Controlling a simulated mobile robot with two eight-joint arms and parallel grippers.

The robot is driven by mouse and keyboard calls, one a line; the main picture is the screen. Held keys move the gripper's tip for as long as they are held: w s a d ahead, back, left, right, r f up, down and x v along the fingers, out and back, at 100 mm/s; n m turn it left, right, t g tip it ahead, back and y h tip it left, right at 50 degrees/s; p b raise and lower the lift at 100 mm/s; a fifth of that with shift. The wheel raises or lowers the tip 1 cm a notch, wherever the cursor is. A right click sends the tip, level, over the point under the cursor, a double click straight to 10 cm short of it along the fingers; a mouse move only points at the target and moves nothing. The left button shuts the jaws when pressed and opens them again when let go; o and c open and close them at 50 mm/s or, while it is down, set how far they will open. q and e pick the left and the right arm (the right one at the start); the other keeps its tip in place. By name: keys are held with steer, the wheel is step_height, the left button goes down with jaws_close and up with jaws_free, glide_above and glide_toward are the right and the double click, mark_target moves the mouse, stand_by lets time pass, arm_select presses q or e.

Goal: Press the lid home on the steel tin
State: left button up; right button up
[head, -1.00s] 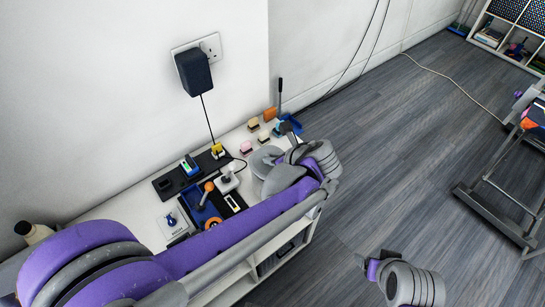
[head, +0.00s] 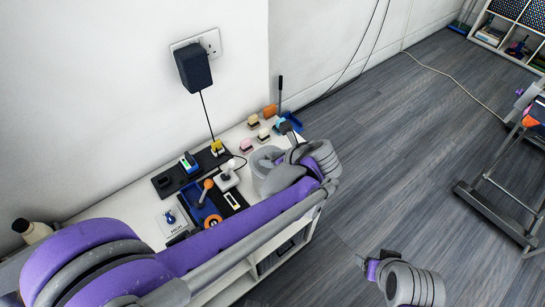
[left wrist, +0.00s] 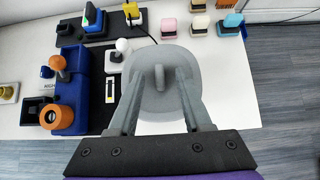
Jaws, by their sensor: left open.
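The grey steel tin (head: 264,174) stands on the white bench, partly hidden by my left wrist in the head view. In the left wrist view, a round grey lid (left wrist: 150,97) with a raised upright grip is seen from above and covers the tin below it. I cannot tell whether the lid is fully seated. My left gripper (left wrist: 160,72) is open over the lid, one finger on each side of the raised grip. Contact with the lid cannot be made out. My right gripper (head: 364,265) is low over the floor at the right, and its jaws are unclear.
A blue tray (left wrist: 68,85) with an orange roll, a white ball-topped stick (left wrist: 120,48) and a black strip lie left of the tin. Several small coloured blocks (left wrist: 198,25) stand behind it. The bench ends close to the tin's right.

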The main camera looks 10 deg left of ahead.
arm_select(q)
steer(key=v, duration=1)
steer(key=shift+d+r, duration=0.25)
steer(key=shift+d, duration=0.05)
steer(key=shift+s, duration=0.15)
steer(key=s+a+f+n+h+p, duration=0.1)
steer(key=s+a+f+n+h, duration=0.2)
steer(key=n, duration=0.9)
steer(key=s+a+f+n+h+p, duration=0.2)
steer(key=s+a+f+n+h, duration=0.2)
steer(key=s+a+n, duration=0.5)
steer(key=s+n, duration=0.3)
steer(key=n, duration=0.1)
steer(key=shift+f+n, duration=0.3)
steer(key=shift+f, duration=0.1)
